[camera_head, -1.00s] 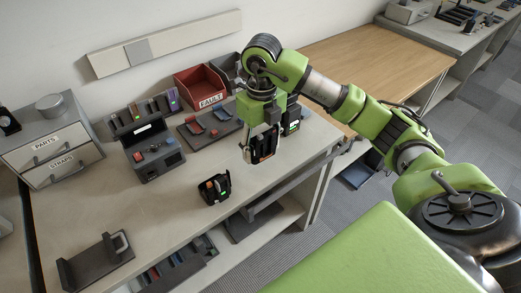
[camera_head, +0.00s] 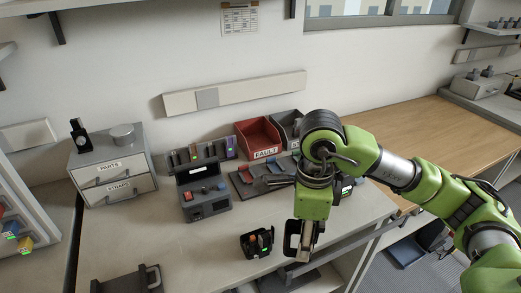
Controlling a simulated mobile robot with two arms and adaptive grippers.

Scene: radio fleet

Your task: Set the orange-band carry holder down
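A small black holder (camera_head: 257,243) stands upright on the workbench, left of my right gripper. It has an orange piece, a grey piece and a small green light in it; whether it is the orange-band carry holder is too small to tell. My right gripper (camera_head: 299,246) points down near the bench's front edge, apart from this holder in the picture. A black loop-shaped part and a pale part show at its fingers. I cannot tell whether these are only the fingers or a thing held between them. My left gripper is not in view.
The workbench (camera_head: 170,242) has free room at its middle left. A dark stand (camera_head: 125,284) is at its front left. Behind are a drawer unit (camera_head: 113,172), a dark device (camera_head: 205,200), a red FAULT bin (camera_head: 258,138) and a tray of tools. A wooden bench (camera_head: 430,120) adjoins right.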

